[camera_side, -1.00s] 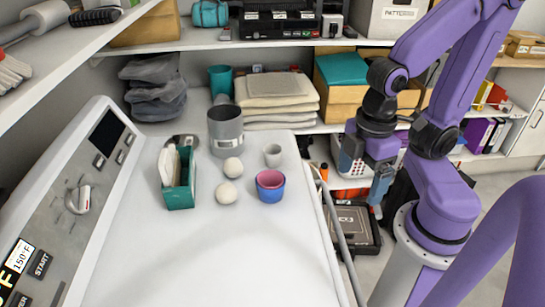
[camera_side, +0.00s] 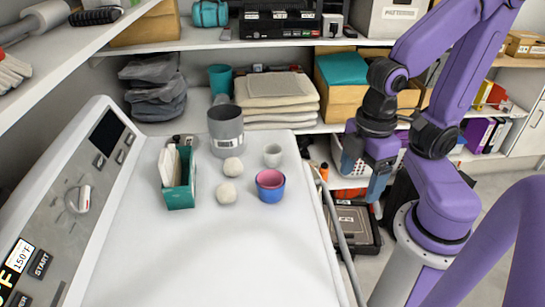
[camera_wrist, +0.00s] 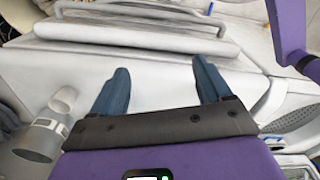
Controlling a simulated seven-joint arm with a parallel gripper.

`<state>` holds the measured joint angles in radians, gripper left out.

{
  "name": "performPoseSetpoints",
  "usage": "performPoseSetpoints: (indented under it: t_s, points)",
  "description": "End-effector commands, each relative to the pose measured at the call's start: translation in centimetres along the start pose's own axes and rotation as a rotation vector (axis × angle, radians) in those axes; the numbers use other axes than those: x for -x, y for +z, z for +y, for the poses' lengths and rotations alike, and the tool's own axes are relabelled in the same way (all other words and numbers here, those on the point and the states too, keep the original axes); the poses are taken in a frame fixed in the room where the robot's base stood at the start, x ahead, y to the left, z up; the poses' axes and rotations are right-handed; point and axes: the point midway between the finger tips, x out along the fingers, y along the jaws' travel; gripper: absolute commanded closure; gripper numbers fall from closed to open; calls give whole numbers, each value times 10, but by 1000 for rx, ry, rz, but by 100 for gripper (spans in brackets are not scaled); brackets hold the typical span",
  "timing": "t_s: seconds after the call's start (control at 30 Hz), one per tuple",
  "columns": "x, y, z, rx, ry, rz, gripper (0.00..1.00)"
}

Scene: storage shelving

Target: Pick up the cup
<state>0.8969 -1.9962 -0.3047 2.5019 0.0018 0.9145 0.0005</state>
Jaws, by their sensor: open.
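Several cup-like things stand on the white sloping-paneled machine top (camera_side: 250,250). A small pale cup (camera_side: 273,155) stands near the right edge, behind a blue cup with a pink one nested in it (camera_side: 270,186). A larger grey canister with a label (camera_side: 226,130) stands behind, to the left. In the wrist view, a pale cup (camera_wrist: 64,98) and the grey canister (camera_wrist: 42,138) show at the left edge, outside the jaws. My gripper (camera_side: 376,190) hangs to the right of the machine, apart from the cups. In the wrist view my gripper (camera_wrist: 162,84) is open with nothing between its fingers.
A green holder (camera_side: 179,190) and two pale balls (camera_side: 230,178) are left of the cups. Folded towels (camera_side: 277,92) and a teal cup (camera_side: 220,80) sit on the shelf behind. A grey hose (camera_side: 335,235) runs along the machine's right edge. The machine's front top is clear.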

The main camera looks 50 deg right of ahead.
Motion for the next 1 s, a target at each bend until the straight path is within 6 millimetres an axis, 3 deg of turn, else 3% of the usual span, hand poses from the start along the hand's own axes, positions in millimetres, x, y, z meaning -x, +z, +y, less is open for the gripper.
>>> performPoseSetpoints:
  t_s: [0.17, 0.37, 0.77, 1.0]
  points:
    - [14, -2, 0, 0, 0, 7, 22]
    - [54, -3, 0, 1, 0, 9, 22]
    - [42, -50, 66, -152, 132, 134, 22]
    - [40, -82, 125, -262, 253, 244, 22]
